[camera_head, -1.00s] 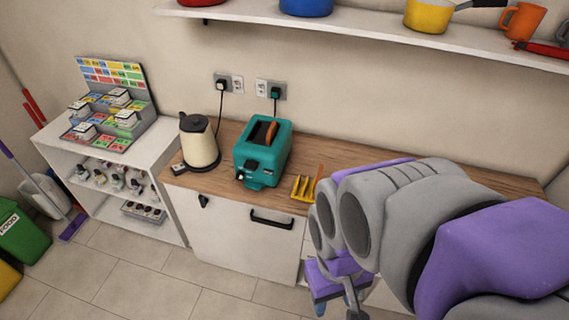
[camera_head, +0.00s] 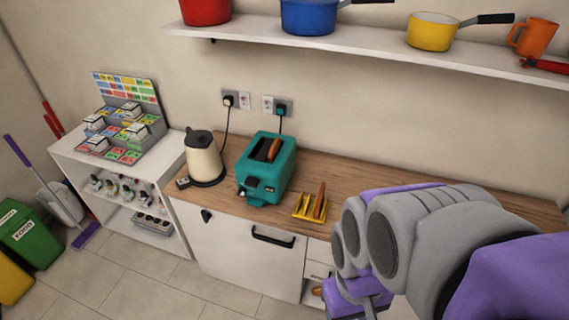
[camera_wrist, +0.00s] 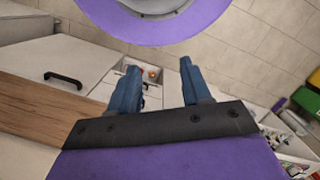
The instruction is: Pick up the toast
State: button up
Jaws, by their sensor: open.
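One slice of toast (camera_head: 273,149) stands upright in a slot of the teal toaster (camera_head: 266,172) on the wooden counter, its top edge showing. A second slice (camera_head: 320,200) stands in the yellow toast rack (camera_head: 305,207) to the right of the toaster. In the wrist view my gripper (camera_wrist: 160,80) has two blue fingers spread apart with nothing between them. It points at the floor and cupboard area. In the head view my grey and purple arm is at the lower right, and the fingers are not clearly seen there.
A cream kettle (camera_head: 202,159) stands left of the toaster. A shelf (camera_head: 370,44) with pots (camera_head: 308,14) and an orange mug (camera_head: 535,38) hangs above the counter. The counter (camera_head: 370,182) right of the rack is clear. A black cupboard handle (camera_wrist: 62,80) juts out.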

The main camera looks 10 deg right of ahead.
aim_at(275, 148)
jog(key=i+j+z, duration=0.25)
jog(key=z, duration=0.25)
jog(key=i+j+z, duration=0.15)
jog(key=j+z, duration=0.15)
jog(key=z, duration=0.15)
jog(key=i+j+z, duration=0.15)
jog(key=j+z, duration=0.35)
jog(key=l, duration=0.1)
